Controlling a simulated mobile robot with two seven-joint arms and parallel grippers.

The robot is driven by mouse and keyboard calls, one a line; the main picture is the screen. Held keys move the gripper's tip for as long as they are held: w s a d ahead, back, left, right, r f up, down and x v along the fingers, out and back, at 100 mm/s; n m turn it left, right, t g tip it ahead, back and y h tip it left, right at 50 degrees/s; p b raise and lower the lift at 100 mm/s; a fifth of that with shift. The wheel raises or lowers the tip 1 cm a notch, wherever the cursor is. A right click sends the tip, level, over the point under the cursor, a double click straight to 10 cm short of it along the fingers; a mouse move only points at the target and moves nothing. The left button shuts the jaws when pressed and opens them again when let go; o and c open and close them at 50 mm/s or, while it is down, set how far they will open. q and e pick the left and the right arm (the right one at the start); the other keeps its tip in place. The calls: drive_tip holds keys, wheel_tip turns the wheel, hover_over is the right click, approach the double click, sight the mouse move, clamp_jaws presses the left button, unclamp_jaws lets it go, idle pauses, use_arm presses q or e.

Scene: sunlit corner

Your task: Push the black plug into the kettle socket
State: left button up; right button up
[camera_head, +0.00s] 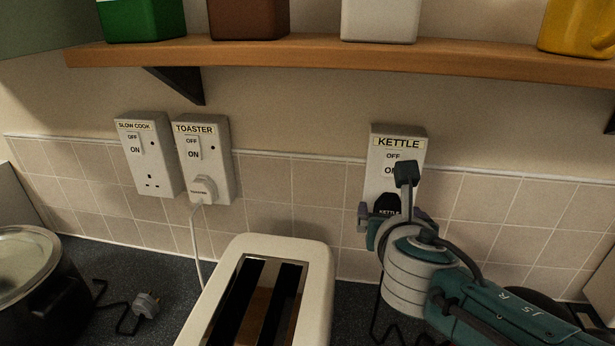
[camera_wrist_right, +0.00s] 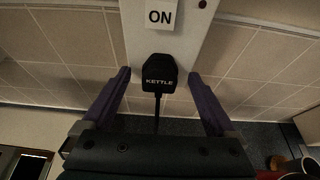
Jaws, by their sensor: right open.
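The kettle socket (camera_head: 412,144) is a white wall box labelled KETTLE with an OFF/ON switch. In the wrist view its face (camera_wrist_right: 192,38) stands at the top. The black plug (camera_head: 388,203), marked KETTLE, is at the lower part of this socket, upright, with its cord hanging down. In the wrist view the plug (camera_wrist_right: 160,72) lies against the socket face below the switch; its pins are hidden. My right gripper (camera_head: 392,214) is open, its purple fingers on either side of the plug with gaps in the wrist view (camera_wrist_right: 160,76). My left gripper is not in view.
A cream toaster (camera_head: 318,270) stands left of my right arm. A white plug (camera_head: 203,189) is in the toaster socket (camera_head: 219,150); the slow cook socket (camera_head: 135,170) is empty. Its loose plug (camera_head: 146,304) lies by the dark pot (camera_head: 50,305). A wooden shelf (camera_head: 300,55) runs above.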

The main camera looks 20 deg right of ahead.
drive_tip(key=s+a+r+m+g+y+p, duration=0.1)
drive_tip(key=s+m+g, duration=0.2)
drive_tip(key=s+m, duration=0.6)
drive_tip(key=s+a+r+m+g+y+p, duration=0.1)
drive_tip(key=s+a+r+m+g, duration=0.1)
drive_tip(key=s+m, duration=0.65)
drive_tip(key=s+a+r+m+g+y+p, duration=0.1)
drive_tip(key=s+a+r+m+g+y, duration=0.2)
drive_tip(key=s+a+m+y, duration=0.5)
wheel_tip(320, 180, up, 19)
drive_tip(key=s+m+h+p, duration=0.2)
drive_tip(key=p, duration=1.7)
drive_tip(key=shift+s+d+h, duration=0.2)
drive_tip(key=shift+d+h, duration=0.1)
